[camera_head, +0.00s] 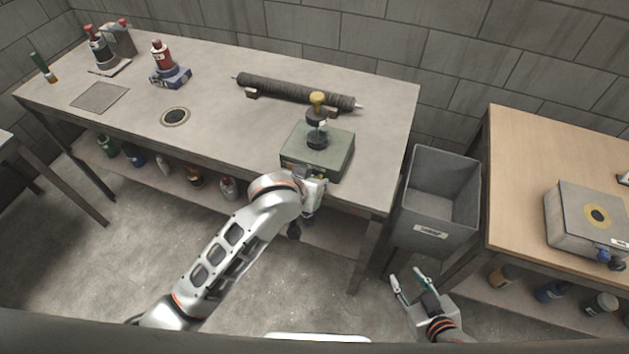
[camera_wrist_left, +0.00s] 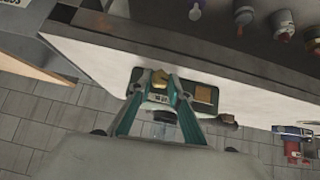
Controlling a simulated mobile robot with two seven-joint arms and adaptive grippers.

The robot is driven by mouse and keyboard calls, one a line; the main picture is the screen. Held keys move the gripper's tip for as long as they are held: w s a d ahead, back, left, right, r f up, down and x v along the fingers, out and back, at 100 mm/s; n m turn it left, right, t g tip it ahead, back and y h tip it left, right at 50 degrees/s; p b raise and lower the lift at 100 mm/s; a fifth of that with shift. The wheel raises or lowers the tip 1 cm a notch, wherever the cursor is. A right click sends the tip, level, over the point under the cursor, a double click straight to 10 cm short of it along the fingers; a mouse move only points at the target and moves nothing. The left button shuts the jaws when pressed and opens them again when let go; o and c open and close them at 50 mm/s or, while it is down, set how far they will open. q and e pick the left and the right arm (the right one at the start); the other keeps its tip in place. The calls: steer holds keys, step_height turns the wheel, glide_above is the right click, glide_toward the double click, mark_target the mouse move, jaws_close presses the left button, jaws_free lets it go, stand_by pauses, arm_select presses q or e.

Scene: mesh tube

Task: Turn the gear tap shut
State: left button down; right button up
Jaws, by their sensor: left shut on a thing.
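The green box (camera_head: 302,148) stands near the front right of the long grey table. A dark and clear upright part with a yellow knob (camera_head: 317,98) stands on its top. My left gripper (camera_head: 318,183) is at the box's front face, shut on what seems to be the gear tap, which the gripper hides in the head view. In the left wrist view, the teal fingers (camera_wrist_left: 162,88) close around a small yellowish part (camera_wrist_left: 160,78), probably the tap; its turn angle cannot be told. My right gripper (camera_head: 410,279) is open and empty, low in front of the grey bin.
A dark mesh tube (camera_head: 292,92) lies on supports behind the box. Bottles (camera_head: 161,58) stand at the table's back left. The grey bin (camera_head: 440,202) stands between the tables.

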arm_select(q)
steer(key=shift+d+m+y, duration=0.1)
steer(key=shift+m+y, duration=0.3)
steer(key=shift+y, duration=0.3)
steer(key=c, duration=2.1)
jaws_free()
steer(key=shift+c, duration=0.2)
